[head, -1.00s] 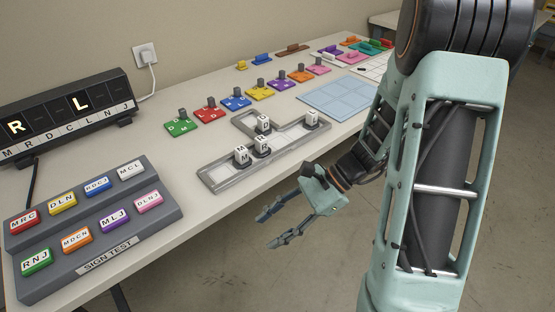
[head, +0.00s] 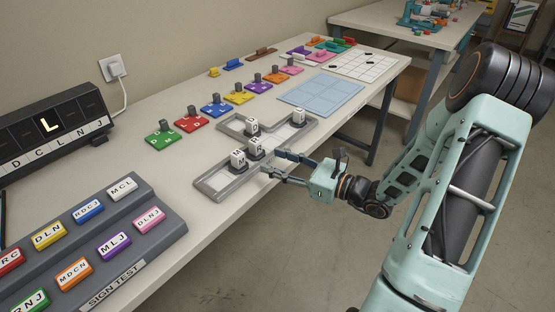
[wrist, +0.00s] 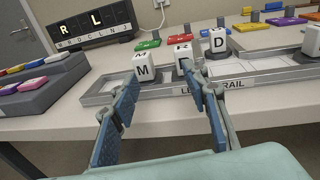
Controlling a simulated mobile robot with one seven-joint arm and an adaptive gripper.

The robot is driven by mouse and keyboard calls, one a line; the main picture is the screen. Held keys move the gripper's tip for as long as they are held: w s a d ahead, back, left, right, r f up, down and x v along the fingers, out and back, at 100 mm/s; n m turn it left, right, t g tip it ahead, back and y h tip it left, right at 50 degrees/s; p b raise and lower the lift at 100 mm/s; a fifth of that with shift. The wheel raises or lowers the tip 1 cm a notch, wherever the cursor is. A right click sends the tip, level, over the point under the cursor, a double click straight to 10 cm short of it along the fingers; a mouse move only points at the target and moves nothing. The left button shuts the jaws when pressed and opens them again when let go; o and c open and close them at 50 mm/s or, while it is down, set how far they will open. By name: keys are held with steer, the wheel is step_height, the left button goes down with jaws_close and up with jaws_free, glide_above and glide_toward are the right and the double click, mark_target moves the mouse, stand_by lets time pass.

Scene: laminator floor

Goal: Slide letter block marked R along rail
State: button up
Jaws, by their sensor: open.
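The grey letter rail (head: 222,184) lies on the table and carries several white letter blocks. Block R (head: 255,146) stands in the front track, right beside block M (head: 237,160). Block D (head: 251,126) stands behind R, and another white block (head: 298,117) is at the right. My gripper (head: 271,161) is open at the rail's front edge, its fingers pointing at the blocks. In the wrist view, M (wrist: 144,67) shows between the fingers, and the right fingertip overlaps R (wrist: 184,52), partly hiding its letter. I cannot tell whether it touches.
A dark sign box (head: 50,130) shows a lit L; in the wrist view it shows R and L (wrist: 80,25). A grey sign-test stand (head: 165,232) with coloured tags is at the front left. Coloured plates and a blue mat (head: 320,91) lie behind and right.

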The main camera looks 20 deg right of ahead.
mark_target(259, 143)
steer(key=shift+w+d+r+m+t+h, duration=0.1)
steer(key=shift+w+d+m+t+h, duration=0.25)
steer(key=shift+d+m+t, duration=0.25)
steer(key=shift+w+d+r+m+t+h, duration=0.1)
steer(key=shift+w+d+m+t+h, duration=0.3)
steer(key=shift+d, duration=0.25)
steer(key=b+x, duration=0.1)
steer(key=x, duration=0.9)
steer(key=shift+w+a, duration=0.2)
steer(key=shift+a, duration=0.15)
steer(key=shift+c, duration=0.4)
jaws_close()
